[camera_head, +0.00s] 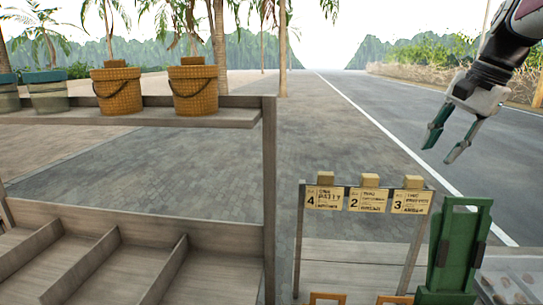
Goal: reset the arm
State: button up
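My gripper (450,147) is at the upper right of the head view, raised in the air over the road. Its two fingers, green and grey, point down and to the left. They are spread apart with nothing between them, so it is open and empty. My arm comes in from the top right corner. The gripper is above and apart from the sign rack and the green stand below it.
A wooden shelf (190,225) with woven baskets (115,92) fills the left. A rack with numbered signs (368,198) stands lower right, beside a green stand (460,250) and a pale tray (510,275). The air around my gripper is clear.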

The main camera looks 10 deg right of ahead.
jog(key=s+a+f+n+h, duration=0.1)
jog(key=s+a+f+n, duration=0.2)
jog(key=s+a+n, duration=0.7)
jog(key=s+a+f+n+t+h, duration=0.1)
jog(key=s+a+f+n, duration=0.2)
jog(key=s+a+f, duration=0.6)
jog(key=s+a, duration=0.1)
jog(key=s, duration=0.2)
jog(key=shift+a+f+t, duration=0.2)
jog(key=shift+a+t, duration=0.1)
jog(key=shift+a, duration=0.1)
jog(key=shift+s, duration=0.1)
